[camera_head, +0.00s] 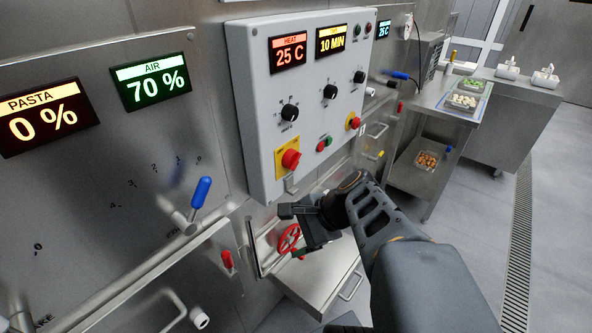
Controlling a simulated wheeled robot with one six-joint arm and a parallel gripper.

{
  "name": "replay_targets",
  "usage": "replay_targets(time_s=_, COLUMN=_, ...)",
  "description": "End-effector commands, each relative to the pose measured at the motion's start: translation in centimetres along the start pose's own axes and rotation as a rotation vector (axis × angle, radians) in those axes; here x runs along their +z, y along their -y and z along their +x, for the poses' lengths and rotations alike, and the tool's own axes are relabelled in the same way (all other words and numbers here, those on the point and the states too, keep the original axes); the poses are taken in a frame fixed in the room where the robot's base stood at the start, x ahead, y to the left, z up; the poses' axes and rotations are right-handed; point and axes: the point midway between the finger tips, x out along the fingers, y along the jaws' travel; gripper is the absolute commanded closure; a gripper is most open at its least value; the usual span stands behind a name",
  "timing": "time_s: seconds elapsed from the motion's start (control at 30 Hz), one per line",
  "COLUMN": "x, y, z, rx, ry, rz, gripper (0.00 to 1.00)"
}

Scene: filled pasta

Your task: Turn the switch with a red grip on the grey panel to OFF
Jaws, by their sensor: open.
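The light grey panel (243,78) is a box on the steel wall, in the upper middle of the head view. A rotary switch with a red grip (291,158) sits on a yellow plate at its lower left. The OFF marking is too small to read.
Black knobs (330,92) and small red and green buttons (324,144) are on the panel. A red handwheel (289,238) is behind and below my gripper. A blue-handled lever (201,192) sticks out at the left. A steel table (443,105) with trays stands at the right.

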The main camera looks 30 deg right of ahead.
Motion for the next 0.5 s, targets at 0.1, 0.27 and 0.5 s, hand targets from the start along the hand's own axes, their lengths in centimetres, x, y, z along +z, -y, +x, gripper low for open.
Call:
replay_targets(time_s=0.1, x=-2.4, y=2.0, z=-1.1, rx=-0.243, ry=0.174, rz=0.438, gripper=0.19)
replay_targets(time_s=0.27, x=-5.3, y=4.4, z=-5.0, rx=-0.521, ry=0.416, rz=0.824, gripper=0.19)
replay_targets(time_s=0.5, x=-8.0, y=5.6, z=-9.5, rx=-0.743, ry=0.64, rz=1.046, gripper=0.19)
